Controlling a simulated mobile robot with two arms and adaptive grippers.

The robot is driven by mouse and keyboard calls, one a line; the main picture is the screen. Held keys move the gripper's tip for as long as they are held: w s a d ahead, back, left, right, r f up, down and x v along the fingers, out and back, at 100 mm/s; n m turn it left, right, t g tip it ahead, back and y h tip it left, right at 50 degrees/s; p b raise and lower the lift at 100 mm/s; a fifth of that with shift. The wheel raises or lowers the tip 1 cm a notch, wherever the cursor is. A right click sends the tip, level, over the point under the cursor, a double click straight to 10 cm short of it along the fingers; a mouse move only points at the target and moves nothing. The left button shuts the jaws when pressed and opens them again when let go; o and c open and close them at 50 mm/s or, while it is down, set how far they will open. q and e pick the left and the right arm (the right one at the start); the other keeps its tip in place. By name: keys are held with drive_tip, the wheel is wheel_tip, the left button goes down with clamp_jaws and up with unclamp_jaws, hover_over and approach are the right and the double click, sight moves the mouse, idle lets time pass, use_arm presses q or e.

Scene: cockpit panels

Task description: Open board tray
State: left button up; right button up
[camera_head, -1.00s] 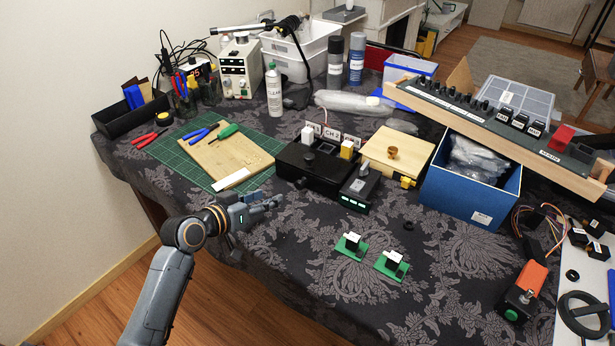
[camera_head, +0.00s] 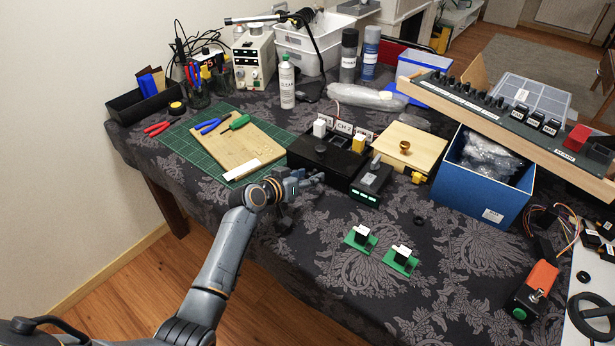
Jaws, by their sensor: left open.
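A black box (camera_head: 307,150) with white CH labels and a white and a yellow block on top stands mid-table. Right of it is a light wooden lid or box (camera_head: 425,147) with a brown knob, and a yellow part at its front. A black module (camera_head: 372,180) with green lights sits in front between them. I cannot tell which of these is the board tray. My left gripper (camera_head: 314,180) is open and empty, low in front of the black box's left front, hiding part of that face. Contact cannot be told. My right gripper is not in view.
Two small green boards (camera_head: 360,239) (camera_head: 401,261) lie on the dark cloth in front. A blue bin (camera_head: 478,190) stands at the right under a slanted switch panel (camera_head: 500,112). A cutting mat (camera_head: 182,144) with a wooden board and tools is at the left.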

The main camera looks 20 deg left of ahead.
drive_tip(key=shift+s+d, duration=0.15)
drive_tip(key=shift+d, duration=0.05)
use_arm(q)
clamp_jaws()
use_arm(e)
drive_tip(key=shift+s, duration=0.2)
use_arm(q)
drive_tip(key=shift+s, duration=0.1)
drive_tip(key=s+a+p, duration=0.1)
drive_tip(key=s, duration=0.2)
drive_tip(key=s+a, duration=0.1)
drive_tip(key=s, duration=0.2)
drive_tip(key=s+p, duration=0.1)
drive_tip(key=s, duration=0.2)
drive_tip(key=shift+a+p, duration=0.35)
drive_tip(key=shift+a, duration=0.05)
drive_tip(key=shift+s, duration=0.3)
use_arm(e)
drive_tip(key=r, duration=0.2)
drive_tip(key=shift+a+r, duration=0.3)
use_arm(q)
unclamp_jaws()
drive_tip(key=shift+w, duration=0.1)
